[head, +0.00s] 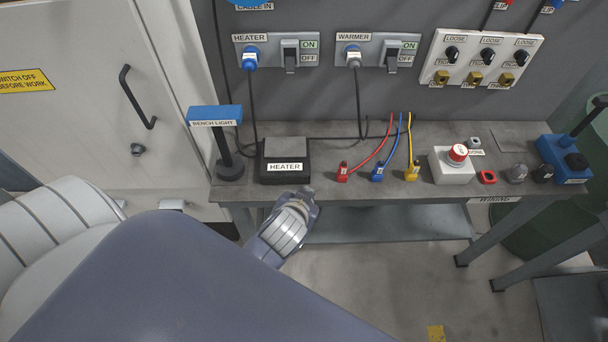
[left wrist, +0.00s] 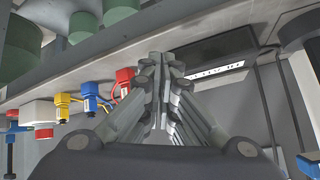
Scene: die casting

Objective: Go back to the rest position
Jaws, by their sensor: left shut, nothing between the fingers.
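My left gripper (head: 306,196) is at the front edge of the workbench, just below and right of the black box labelled HEATER (head: 285,168) in the head view. In the left wrist view its fingers (left wrist: 163,85) are together with nothing between them. The HEATER box also shows in the left wrist view (left wrist: 205,62), beyond the fingertips. My left arm fills the lower left of the head view and hides part of the floor and cabinet. My right gripper is not in either view.
The workbench (head: 330,190) holds a blue bench light (head: 214,115), red (head: 342,172), blue (head: 377,172) and yellow (head: 411,171) connectors, a red button box (head: 455,163) and a blue device (head: 565,158). Switch panels line the wall behind. A cabinet (head: 75,80) stands left.

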